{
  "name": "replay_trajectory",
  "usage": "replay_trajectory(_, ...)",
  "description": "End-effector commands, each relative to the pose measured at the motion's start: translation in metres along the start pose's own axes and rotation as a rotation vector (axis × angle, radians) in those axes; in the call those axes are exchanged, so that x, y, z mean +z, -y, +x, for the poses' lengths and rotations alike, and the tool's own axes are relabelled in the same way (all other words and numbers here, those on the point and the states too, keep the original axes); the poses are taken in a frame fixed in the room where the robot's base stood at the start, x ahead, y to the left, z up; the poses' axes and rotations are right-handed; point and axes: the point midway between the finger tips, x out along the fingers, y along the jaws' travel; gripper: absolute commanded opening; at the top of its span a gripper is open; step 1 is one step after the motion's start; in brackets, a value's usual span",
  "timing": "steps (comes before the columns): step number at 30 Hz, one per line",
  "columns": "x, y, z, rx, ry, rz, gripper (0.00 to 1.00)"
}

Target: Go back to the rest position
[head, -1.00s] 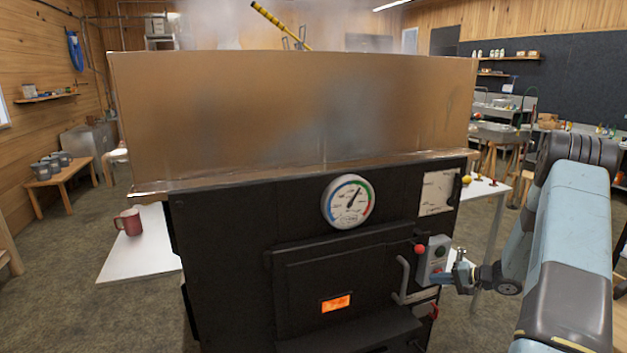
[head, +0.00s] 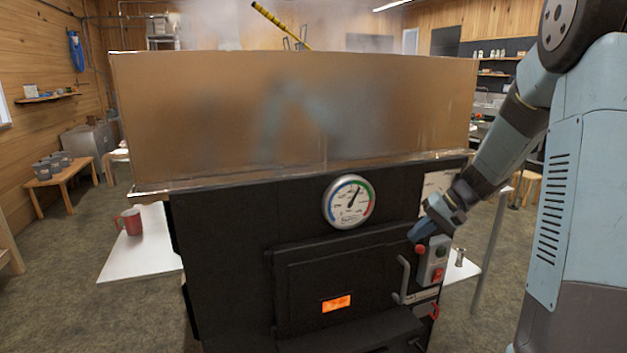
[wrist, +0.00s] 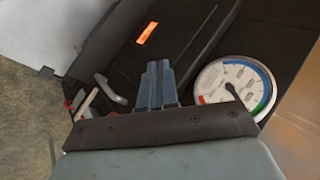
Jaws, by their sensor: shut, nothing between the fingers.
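My gripper (head: 419,233) is in front of the black evaporator firebox (head: 225,260), just above the small grey control box (head: 447,243). Its fingers are together and empty, pointing down and left in the head view. The wrist view shows the closed fingers (wrist: 158,72) between the firebox door's lit window (wrist: 147,33) and the round gauge (wrist: 234,88). The control box has a red knob (head: 420,249), a dark green button and a red switch (head: 438,275). I cannot tell whether the fingertips touch the box. My arm is folded at the right.
The wide metal pan (head: 200,110) sits on the firebox, steaming. A door handle (head: 403,278) projects left of the control box. A white table with a red mug (head: 132,222) stands left. A small metal cylinder (head: 460,257) stands right. Floor is open at far right.

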Motion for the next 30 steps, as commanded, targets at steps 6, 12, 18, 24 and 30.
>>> replay_trajectory(6,0.043,0.037,-0.025,0.115,0.003,-0.061,0.00)
replay_trajectory(12,0.083,0.063,-0.046,0.219,-0.012,-0.110,0.00)
replay_trajectory(18,0.123,0.080,-0.065,0.319,-0.046,-0.157,0.00)
replay_trajectory(24,0.163,0.091,-0.085,0.411,-0.099,-0.201,0.00)
replay_trajectory(30,0.200,0.097,-0.102,0.494,-0.171,-0.243,0.00)
